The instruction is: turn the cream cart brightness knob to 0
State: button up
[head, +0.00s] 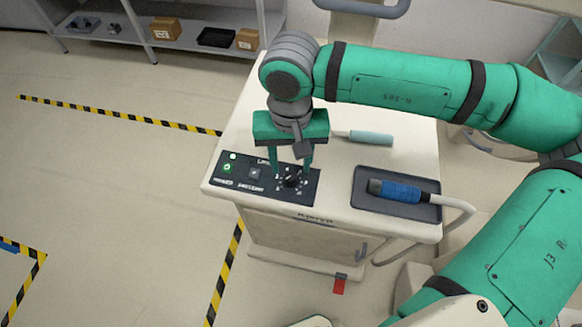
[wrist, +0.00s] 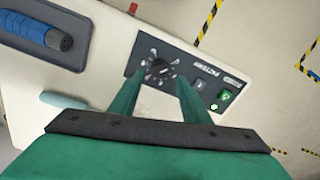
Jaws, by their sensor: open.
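The cream cart (head: 330,205) stands in front of me with a black control panel (head: 240,188) along its front left edge. The black brightness knob (head: 291,181) sits at the panel's right end, ringed by white marks; the knob also shows in the wrist view (wrist: 160,68). I cannot read which mark it points to. My gripper (head: 291,170) points down over the knob, fingers open on either side. In the wrist view the fingertips (wrist: 160,82) appear just short of the knob, and I cannot tell whether they touch it.
A green lit power switch (head: 227,168) and a small black switch (head: 254,173) are left of the knob. A blue-handled probe (head: 395,190) lies in a dark tray (head: 362,200) at right. A pale teal-handled tool (head: 370,137) lies behind my gripper.

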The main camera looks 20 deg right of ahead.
aim_at(291, 175)
notch_tip(291, 175, up, 6)
jog(key=shift+r, duration=0.25)
dwell(0.5)
